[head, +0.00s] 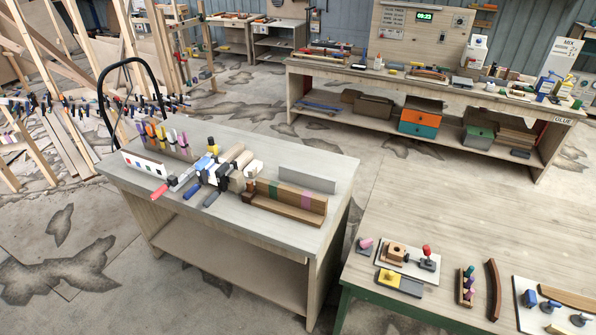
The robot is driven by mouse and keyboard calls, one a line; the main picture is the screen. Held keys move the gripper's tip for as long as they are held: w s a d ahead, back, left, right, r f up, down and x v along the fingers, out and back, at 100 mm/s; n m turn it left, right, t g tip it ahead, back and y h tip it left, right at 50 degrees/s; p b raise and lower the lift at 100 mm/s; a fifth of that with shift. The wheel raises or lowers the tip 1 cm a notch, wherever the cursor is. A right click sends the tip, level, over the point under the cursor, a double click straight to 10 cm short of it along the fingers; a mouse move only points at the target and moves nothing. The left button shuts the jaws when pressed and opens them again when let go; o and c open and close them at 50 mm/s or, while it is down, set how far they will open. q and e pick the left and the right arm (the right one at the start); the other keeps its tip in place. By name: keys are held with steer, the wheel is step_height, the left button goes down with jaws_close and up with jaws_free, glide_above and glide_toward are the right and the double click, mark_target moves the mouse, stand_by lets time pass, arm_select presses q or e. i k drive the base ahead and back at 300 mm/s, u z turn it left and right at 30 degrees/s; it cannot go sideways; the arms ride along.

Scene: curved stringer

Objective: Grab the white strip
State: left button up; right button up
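A pale grey-white strip (307,178) stands on its long edge on the grey-topped workbench (335,163), near its back right. It is behind a brown wooden block (290,209), which appears to hide part of its lower side. A white panel with small coloured squares (143,164) stands at the left of the same bench; I cannot tell for sure which of the two is the white strip, though the plain one fits better. Neither of my grippers is in view.
Clamps with red and blue handles (187,180) and wooden pieces crowd the bench middle. A second table (440,220) at the right holds jigs and a dark curved strip (493,290). A long bench (420,85) stands behind. Floor between the benches is open.

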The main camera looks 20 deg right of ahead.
mark_target(315, 181)
steer(key=u, duration=0.35)
steer(key=k, duration=0.3)
steer(key=z, duration=0.95)
steer(key=i, duration=1.55)
steer(key=u, duration=0.6)
